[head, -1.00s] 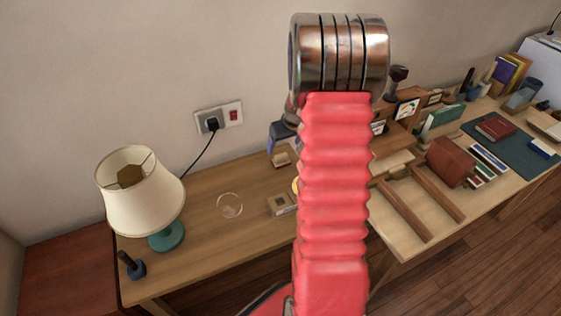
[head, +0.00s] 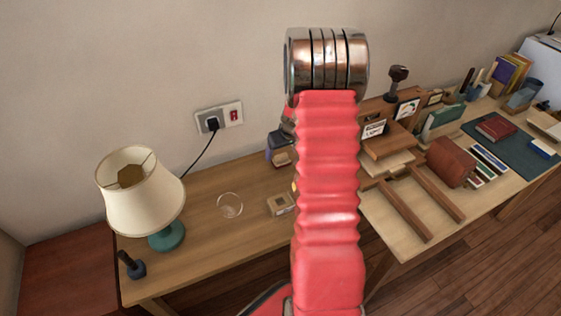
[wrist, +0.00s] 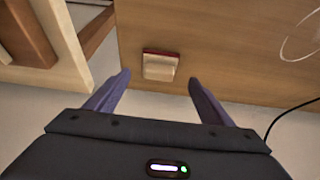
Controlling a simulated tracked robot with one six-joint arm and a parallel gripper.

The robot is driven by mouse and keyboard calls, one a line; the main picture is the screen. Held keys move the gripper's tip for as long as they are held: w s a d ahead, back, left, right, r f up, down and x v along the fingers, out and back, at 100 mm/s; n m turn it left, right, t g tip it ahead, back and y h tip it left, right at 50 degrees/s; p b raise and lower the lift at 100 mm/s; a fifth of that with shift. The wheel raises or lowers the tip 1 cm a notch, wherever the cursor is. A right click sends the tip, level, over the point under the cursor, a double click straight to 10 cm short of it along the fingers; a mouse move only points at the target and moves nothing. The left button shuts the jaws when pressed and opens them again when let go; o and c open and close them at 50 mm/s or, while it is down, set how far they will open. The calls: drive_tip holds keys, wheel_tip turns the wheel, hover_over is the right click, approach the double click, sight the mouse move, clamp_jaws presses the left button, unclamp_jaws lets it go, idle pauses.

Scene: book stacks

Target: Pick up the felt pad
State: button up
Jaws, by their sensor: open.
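The likely felt pad (wrist: 160,66) is a small pale block with a dark red edge along its far side. It lies flat on the wooden desk near the wall-side edge in the wrist view. My gripper (wrist: 160,77) is open and empty. Its two blue-purple fingers point toward the block, with one tip on either side in the picture. I cannot tell the height of the tips above the desk.
A clear round glass-like disc (head: 229,205) and a small square wooden piece (head: 281,205) lie on the desk. A lamp (head: 140,190) stands at left. A plug and cord (head: 212,124) are on the wall behind. Wooden rails (head: 405,210) stand on the table to the right.

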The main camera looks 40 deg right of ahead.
sight(281, 155)
drive_tip(key=shift+x, duration=2.25)
drive_tip(key=shift+d, duration=0.1)
drive_tip(key=shift+c, duration=0.6)
drive_tip(key=c, duration=1)
drive_tip(key=shift+r, duration=0.1)
drive_tip(key=shift+c, duration=0.2)
wheel_tip(281, 155, up, 10)
drive_tip(key=shift+f, duration=0.1)
